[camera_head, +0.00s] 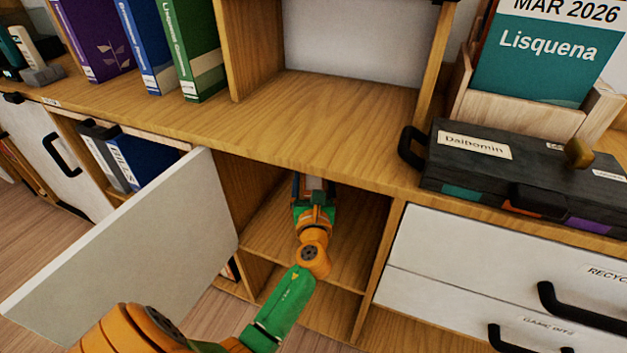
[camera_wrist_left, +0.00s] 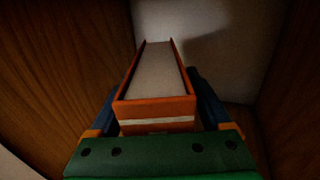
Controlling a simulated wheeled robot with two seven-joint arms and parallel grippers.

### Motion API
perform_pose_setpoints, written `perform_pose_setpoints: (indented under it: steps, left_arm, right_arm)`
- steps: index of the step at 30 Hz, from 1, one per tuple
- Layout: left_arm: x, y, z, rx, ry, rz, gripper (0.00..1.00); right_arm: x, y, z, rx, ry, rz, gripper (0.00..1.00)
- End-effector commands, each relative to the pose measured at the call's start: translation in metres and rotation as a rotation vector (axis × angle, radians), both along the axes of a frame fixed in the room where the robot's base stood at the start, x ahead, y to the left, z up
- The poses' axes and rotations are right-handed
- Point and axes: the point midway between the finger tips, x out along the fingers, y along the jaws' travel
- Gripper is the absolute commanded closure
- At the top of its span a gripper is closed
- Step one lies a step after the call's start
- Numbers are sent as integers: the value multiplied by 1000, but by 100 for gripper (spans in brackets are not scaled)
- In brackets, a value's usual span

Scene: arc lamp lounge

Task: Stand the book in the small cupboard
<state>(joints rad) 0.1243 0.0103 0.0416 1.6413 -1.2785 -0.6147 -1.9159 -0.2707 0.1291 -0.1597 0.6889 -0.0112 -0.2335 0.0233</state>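The small cupboard (camera_head: 262,232) is an open compartment under the wooden top, with its white door (camera_head: 130,245) swung out to the left. My left gripper (camera_head: 314,190) reaches inside it from the front. In the left wrist view the book (camera_wrist_left: 157,107) has an orange-red cover and pale page edges, and stands upright between the blue fingers. The fingers lie along both covers and appear shut on it. The book points toward the pale back wall (camera_wrist_left: 222,40). Whether its lower edge touches the cupboard floor is hidden. My right gripper is not in view.
Wooden side walls (camera_wrist_left: 60,60) flank the gripper closely. Labelled drawers (camera_head: 450,262) with black handles are to the right. A black case (camera_head: 520,170) lies on the top, beside a teal calendar book (camera_head: 545,60). Purple, blue and green books (camera_head: 190,50) stand at the upper left.

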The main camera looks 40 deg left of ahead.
Motion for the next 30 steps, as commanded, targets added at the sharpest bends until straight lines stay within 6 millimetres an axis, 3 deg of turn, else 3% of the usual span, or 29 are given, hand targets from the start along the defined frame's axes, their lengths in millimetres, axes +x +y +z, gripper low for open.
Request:
perform_pose_setpoints:
  steps: [5,12,18,30]
  left_arm:
    - [-12,-9,1,-1,2,-1,18]
    - [-61,-44,0,-2,4,0,18]
    - [-90,-65,1,-1,1,0,18]
    - [-97,-70,2,0,-2,2,18]
  right_arm:
    - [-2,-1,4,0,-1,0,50]
    - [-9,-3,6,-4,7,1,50]
    - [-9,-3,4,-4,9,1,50]
    - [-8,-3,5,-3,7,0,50]
